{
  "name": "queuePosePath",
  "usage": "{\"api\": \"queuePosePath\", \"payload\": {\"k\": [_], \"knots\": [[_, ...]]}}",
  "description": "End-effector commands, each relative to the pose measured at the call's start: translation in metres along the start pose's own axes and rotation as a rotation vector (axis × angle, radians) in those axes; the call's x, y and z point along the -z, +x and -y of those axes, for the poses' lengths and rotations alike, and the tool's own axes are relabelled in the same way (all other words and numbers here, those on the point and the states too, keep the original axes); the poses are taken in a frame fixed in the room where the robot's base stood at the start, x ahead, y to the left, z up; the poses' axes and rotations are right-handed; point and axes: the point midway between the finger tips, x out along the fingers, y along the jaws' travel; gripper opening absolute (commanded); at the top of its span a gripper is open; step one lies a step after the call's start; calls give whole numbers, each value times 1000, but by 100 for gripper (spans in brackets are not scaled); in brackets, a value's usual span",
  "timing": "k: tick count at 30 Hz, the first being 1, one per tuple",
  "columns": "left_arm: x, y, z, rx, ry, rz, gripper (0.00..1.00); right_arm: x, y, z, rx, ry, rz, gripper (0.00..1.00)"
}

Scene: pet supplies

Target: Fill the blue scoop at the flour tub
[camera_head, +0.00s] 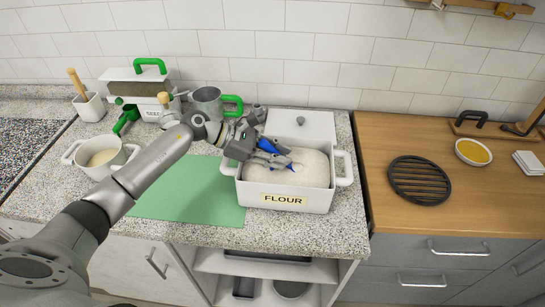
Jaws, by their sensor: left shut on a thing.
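The white flour tub (320,201) stands on the speckled counter, with a yellow FLOUR label on its front and pale flour (309,168) heaped inside. My left gripper (278,156) is above the left part of the tub, shut on the blue scoop (273,147). Only parts of the scoop show between and beside the fingers. I cannot tell whether the scoop touches the flour or holds any. The tub's white lid (301,125) lies behind it, against the wall. My right gripper is not in view.
A green mat (185,195) lies left of the tub. A metal cup with a green handle (208,101), a seed box (135,90) and a white pot (101,156) stand further left. A black round trivet (419,181) and a yellow-filled bowl (473,152) are on the wooden counter.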

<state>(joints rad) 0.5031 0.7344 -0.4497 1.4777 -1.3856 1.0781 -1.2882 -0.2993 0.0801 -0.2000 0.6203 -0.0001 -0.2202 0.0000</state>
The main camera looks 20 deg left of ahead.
Motion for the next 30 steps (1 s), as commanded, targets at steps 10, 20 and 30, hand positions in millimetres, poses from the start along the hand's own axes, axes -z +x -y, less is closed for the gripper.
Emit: {"api": "queuePosePath", "payload": {"k": [10,20,30], "knots": [[-23,-13,-4,-1,2,0,0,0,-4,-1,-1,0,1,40],[-42,-27,-8,-1,2,0,0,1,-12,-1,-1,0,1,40],[-62,-41,-11,-2,3,0,0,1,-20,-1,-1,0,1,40]]}}
